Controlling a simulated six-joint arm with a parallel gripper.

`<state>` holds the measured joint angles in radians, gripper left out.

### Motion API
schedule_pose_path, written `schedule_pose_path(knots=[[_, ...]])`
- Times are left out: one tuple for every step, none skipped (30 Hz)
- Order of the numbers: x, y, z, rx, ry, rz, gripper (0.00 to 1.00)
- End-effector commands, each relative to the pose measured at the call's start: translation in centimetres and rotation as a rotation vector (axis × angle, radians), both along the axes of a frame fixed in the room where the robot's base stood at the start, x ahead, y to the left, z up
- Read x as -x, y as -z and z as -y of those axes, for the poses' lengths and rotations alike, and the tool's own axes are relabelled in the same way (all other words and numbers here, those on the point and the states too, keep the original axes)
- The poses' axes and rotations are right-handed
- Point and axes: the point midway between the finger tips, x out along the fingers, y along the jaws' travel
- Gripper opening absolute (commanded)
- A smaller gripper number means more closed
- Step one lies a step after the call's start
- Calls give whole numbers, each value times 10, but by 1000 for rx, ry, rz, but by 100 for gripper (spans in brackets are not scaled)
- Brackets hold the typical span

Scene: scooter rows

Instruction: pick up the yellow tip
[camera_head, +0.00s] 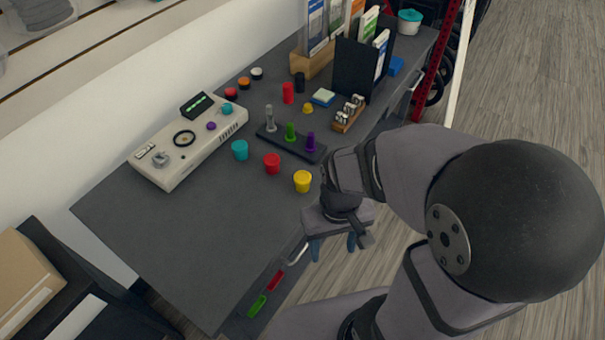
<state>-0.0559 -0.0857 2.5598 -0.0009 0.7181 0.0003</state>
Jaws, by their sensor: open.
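Two yellow things stand on the dark grey table (140,235). A small yellow piece (307,108) sits near the middle, behind the black rack. A larger yellow cup-shaped piece (303,181) stands near the front edge, at the right end of a row. I cannot tell for sure which is the yellow tip; both are upright and uncovered. My gripper (333,247) is open and empty, its blue fingers apart. In the picture it is below and right of the yellow cup-shaped piece, by the table's front edge, touching nothing that I can see.
A teal cup (240,150) and red cup (272,163) stand left of the yellow one. The black rack (266,135) holds grey, green and purple pieces. A beige console (190,145) is left; a black file holder (352,68) stands behind. The table's front left is clear.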

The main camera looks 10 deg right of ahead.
Motion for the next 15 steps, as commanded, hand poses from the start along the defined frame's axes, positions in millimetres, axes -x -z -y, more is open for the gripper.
schedule_pose_path(knots=[[6, -14, -5, 3, -25, -40, 55], [9, -17, -8, 4, -39, -59, 55], [9, -21, -11, 8, -58, -81, 55], [8, -24, -14, 11, -74, -97, 55], [5, -27, -16, 15, -94, -107, 55], [0, -30, -19, 25, -120, -118, 55], [-4, -33, -20, 32, -142, -123, 55], [-11, -33, -22, 41, -164, -120, 55], [-20, -35, -23, 52, -188, -115, 55], [-28, -36, -25, 61, -201, -107, 55], [-39, -36, -26, 71, -207, -93, 55], [-52, -37, -28, 85, -207, -72, 55], [-67, -36, -29, 97, -192, -44, 55], [-80, -35, -30, 107, -173, -16, 55], [-96, -34, -31, 115, -143, 20, 55]])
